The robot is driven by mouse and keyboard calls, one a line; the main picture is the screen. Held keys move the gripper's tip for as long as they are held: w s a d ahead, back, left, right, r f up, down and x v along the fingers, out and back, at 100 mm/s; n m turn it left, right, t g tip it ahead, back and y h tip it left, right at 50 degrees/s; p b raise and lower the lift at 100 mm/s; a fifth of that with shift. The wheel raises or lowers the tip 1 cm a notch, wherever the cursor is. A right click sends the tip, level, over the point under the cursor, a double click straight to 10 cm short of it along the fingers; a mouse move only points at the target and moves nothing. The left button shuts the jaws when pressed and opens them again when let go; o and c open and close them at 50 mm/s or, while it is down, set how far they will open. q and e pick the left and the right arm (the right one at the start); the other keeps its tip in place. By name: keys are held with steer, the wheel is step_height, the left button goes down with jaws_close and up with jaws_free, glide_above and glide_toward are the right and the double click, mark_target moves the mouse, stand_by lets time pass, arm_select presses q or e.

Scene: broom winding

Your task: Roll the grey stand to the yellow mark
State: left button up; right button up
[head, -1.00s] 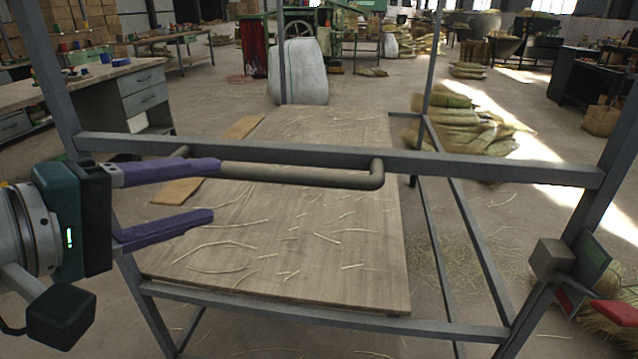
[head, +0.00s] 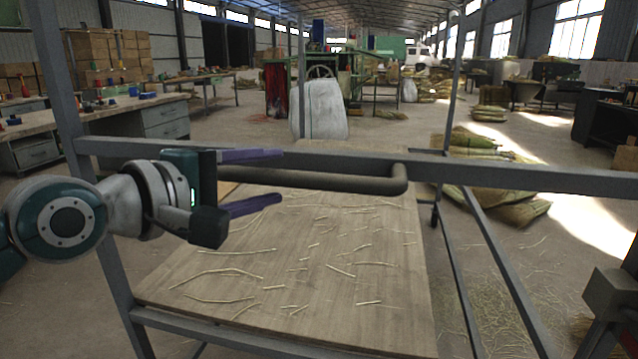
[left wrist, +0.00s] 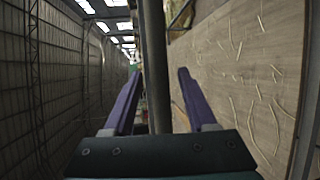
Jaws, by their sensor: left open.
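The grey stand (head: 500,174) is a metal frame with uprights, a crossbar and a low wooden board (head: 320,275) strewn with straw pieces. A dark grey bar handle (head: 340,183) runs along its near crossbar. My left gripper (head: 282,175) is at the left part of this handle, with one purple finger above and one below it. In the left wrist view, the open fingers (left wrist: 159,75) stand on either side of the bar, with gaps showing. I cannot make out a yellow mark. My right gripper is out of view.
A workbench with drawers (head: 165,122) stands at the left. A white sack (head: 322,122) and green machine stand beyond the board. Straw bundles (head: 500,205) lie on the floor to the right.

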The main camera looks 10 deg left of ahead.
arm_select(q)
steer(key=shift+w+d, duration=0.2)
steer(key=shift+w, duration=0.25)
jaws_close()
stand_by(1.2)
